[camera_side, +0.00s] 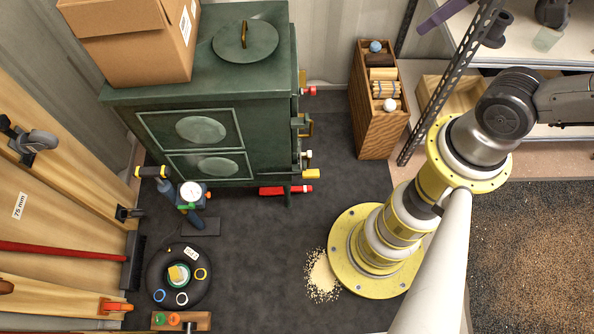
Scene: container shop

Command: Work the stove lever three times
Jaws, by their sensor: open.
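The stove (260,120) is a dark green box with two oval-panelled faces and a round lid (245,42) on top. Several handles stick out along its right edge: a small red-tipped one (309,91), a brass loop (307,126), a pale knob (308,155), a yellow-ended one (311,174) and a longer red lever (285,190) low at the front corner. I cannot tell which of these is the stove lever. My gripper is not in view; my arm leaves the picture at the right edge.
A cardboard box (140,45) sits on the stove. A wooden crate (380,125) stands right of it, before a metal rack (450,80). A pump with a gauge (190,192) and a black round tray (205,290) are at left.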

